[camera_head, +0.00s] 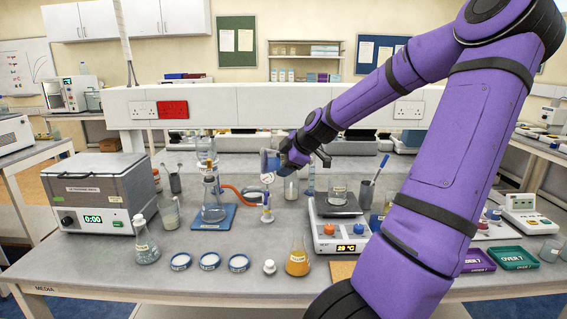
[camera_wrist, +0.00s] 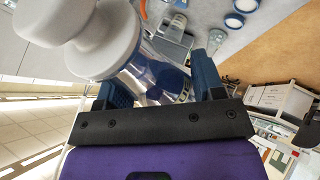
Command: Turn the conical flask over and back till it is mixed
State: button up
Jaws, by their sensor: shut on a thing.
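My gripper (camera_head: 284,158) is shut on a clear stoppered flask (camera_head: 267,181) above the middle of the bench. In the head view the flask hangs roughly neck down, with a pale label on its side and its white end low, near the bench clutter. In the wrist view the flask (camera_wrist: 150,72) lies between my blue jaws (camera_wrist: 168,82), with some blue showing in or through the glass. Its large white stopper (camera_wrist: 105,45) is in place and close to the camera. The jaws hide part of the flask, and I cannot tell the liquid level.
A flask of orange liquid (camera_head: 298,263) and a loose white stopper (camera_head: 269,267) stand at the front. A hotplate (camera_head: 338,240) with a beaker is right of the held flask. A stand with a blue base (camera_head: 208,222) and red tubing is left. Dishes (camera_head: 210,261) lie in front.

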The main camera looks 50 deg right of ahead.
jog(key=shift+n+g+h, duration=0.9)
jog(key=shift+g+h, duration=0.6)
jog(key=shift+h, duration=0.5)
jog(key=shift+n+g+h, duration=0.4)
jog(key=shift+g+h, duration=0.1)
jog(key=shift+h, duration=0.5)
jog(key=shift+s+d+n+g+h, duration=0.1)
jog(key=shift+n+g+h, duration=0.2)
jog(key=shift+h, duration=0.3)
jog(key=n+g+h, duration=0.1)
jog(key=h, duration=0.2)
jog(key=shift+d+g, duration=0.1)
jog(key=shift+g, duration=0.2)
jog(key=shift+n+g+h, duration=0.6)
jog(key=shift+n+h, duration=0.4)
jog(key=shift+h, duration=1)
